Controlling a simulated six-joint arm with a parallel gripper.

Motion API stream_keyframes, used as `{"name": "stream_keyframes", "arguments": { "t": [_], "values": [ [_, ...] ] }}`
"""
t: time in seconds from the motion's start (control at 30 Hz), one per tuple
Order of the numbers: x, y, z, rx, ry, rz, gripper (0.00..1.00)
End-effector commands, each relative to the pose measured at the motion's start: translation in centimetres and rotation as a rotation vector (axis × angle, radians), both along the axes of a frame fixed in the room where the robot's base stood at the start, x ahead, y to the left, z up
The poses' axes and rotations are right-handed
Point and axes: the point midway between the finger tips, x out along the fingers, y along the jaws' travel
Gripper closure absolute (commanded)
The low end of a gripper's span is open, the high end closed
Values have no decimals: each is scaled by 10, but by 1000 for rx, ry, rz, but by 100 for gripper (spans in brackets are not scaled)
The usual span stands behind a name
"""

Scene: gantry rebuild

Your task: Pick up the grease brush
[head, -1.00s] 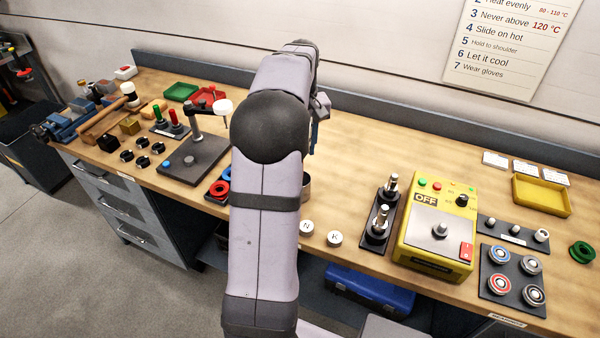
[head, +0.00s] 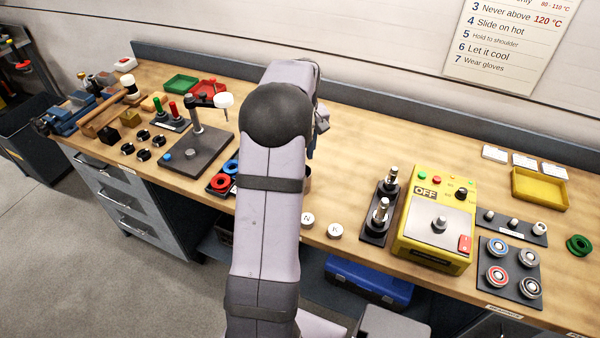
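I cannot make out the grease brush; my arm covers the middle of the bench. My gripper is mostly hidden behind my arm; only a small part of the arm's end (head: 321,118) shows at its right edge. A narrow dark-blue piece shows just below that, and I cannot tell what it is. The fingertips and anything between them are hidden. A round container (head: 308,180) peeks out from behind my arm, near two white round caps marked N (head: 307,220) and K (head: 335,231).
Right of my arm stand a dark block with metal posts (head: 380,213), a yellow heater box (head: 437,222) marked OFF, a bearing plate (head: 510,271) and a yellow tray (head: 540,189). Left are a post stand (head: 197,150), a green bin (head: 181,84) and a mallet (head: 103,119). Bare wood lies behind the heater.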

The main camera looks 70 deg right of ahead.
Motion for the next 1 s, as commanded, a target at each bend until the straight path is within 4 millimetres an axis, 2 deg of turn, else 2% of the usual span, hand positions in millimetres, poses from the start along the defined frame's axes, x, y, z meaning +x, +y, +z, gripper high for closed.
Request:
{"name": "stream_keyframes", "arguments": {
  "t": [0.23, 0.53, 0.57, 0.7, 1.0],
  "values": [
    [1, -2, -25, 2, 1, 0, 61],
    [1, -2, -30, -1, -1, 0, 61],
    [1, -2, -30, -1, -1, 0, 66],
    [1, -2, -30, 0, 0, 0, 99],
    [1, -2, -29, -1, 0, 0, 100]
  ]
}}
